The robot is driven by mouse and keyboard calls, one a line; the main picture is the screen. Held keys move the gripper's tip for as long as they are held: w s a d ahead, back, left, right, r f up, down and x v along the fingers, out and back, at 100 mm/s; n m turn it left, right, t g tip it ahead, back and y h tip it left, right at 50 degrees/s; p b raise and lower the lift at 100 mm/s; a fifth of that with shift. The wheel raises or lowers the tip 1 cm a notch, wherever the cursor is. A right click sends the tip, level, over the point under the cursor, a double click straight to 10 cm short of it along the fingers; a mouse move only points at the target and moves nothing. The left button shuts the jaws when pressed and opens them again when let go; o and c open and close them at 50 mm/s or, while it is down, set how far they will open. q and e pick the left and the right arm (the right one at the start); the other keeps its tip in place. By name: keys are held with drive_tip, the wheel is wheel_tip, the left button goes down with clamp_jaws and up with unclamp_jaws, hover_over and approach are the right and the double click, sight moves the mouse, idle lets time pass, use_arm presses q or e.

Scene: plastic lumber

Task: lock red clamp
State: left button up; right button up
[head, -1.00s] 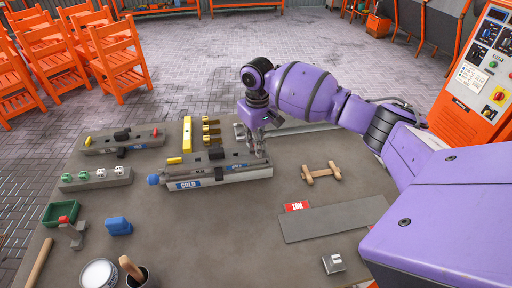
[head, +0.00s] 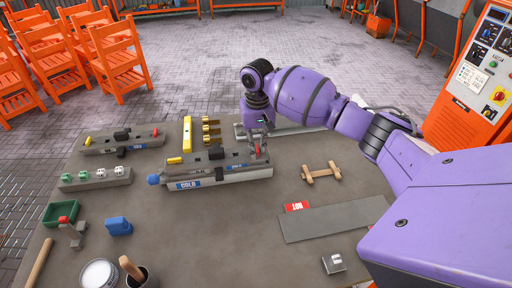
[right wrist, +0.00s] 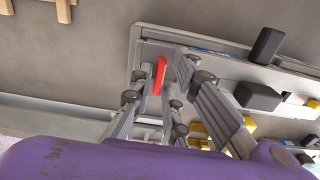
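The red clamp (head: 257,150) is a small red lever at the right end of the long grey fixture (head: 225,178) with a blue COLD label. In the right wrist view the red clamp (right wrist: 160,76) stands between the fingers of my right gripper (right wrist: 160,72). Those fingers are apart, with a gap showing on either side of the lever. In the head view my right gripper (head: 260,132) is just behind the red clamp, partly hidden by its own wrist. My left gripper is not in view.
A yellow clamp (head: 174,160) is at the fixture's left end. A second grey fixture (head: 120,143) lies at the back left. A yellow bar (head: 187,134) and brass pieces (head: 211,130) stand behind.

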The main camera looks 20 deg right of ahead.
drive_tip(key=shift+o, duration=1.4)
drive_tip(key=shift+r, duration=0.1)
drive_tip(key=shift+w, duration=0.1)
drive_tip(key=shift+r, duration=0.1)
drive_tip(key=shift+r, duration=3.5)
drive_tip(key=shift+f, duration=0.1)
